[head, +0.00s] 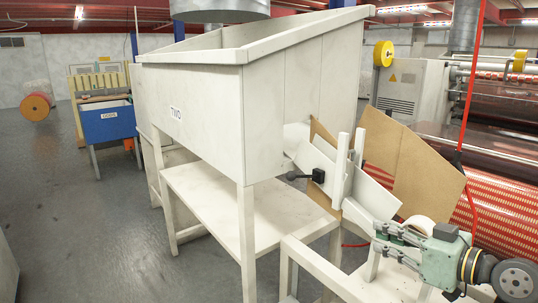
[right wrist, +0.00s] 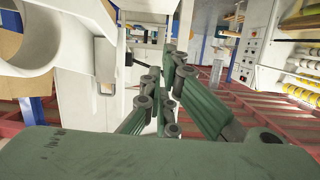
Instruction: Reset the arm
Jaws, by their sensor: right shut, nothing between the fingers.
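My right gripper (head: 380,238) is at the lower right of the head view, its green fingers pointing left. It is shut and empty. In the right wrist view its fingers (right wrist: 163,82) come together in the middle of the picture, in front of white machine parts. A white ring-shaped part (head: 418,226) shows just behind the gripper; whether they touch cannot be told. My left gripper is not in view.
A large white hopper (head: 195,100) labelled TWO stands on a white frame. A black handle (head: 318,175) sticks out near white chute plates (head: 372,195) and brown boards (head: 427,175). A blue bin (head: 108,122) stands far left. Grey floor (head: 95,230) is clear at left.

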